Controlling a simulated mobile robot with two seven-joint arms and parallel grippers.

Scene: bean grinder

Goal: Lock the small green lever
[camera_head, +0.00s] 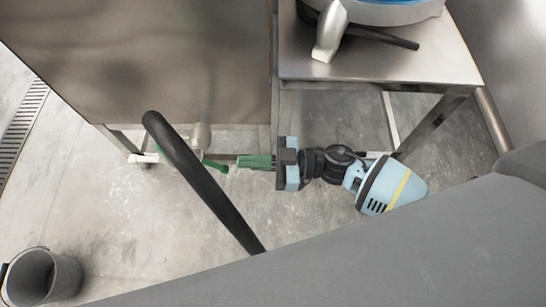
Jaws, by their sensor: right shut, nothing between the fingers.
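The small green lever (215,166) shows partly beside the lower edge of the steel machine, near a short pale pipe (201,136). The black curved tube covers part of this area, so the lever's full shape and its position are hard to read. My right gripper (239,161) has green fingers pointing left. It is shut and empty, with its tips just to the right of the lever. A narrow gap seems to lie between them, but I cannot tell whether they touch. My left gripper is not in view.
A thick black curved tube (205,185) crosses in front of the machine (150,60). A steel table (420,62) with a blue and grey device (385,12) stands at the upper right. A grey bucket (62,277) stands at the lower left. The floor between is clear.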

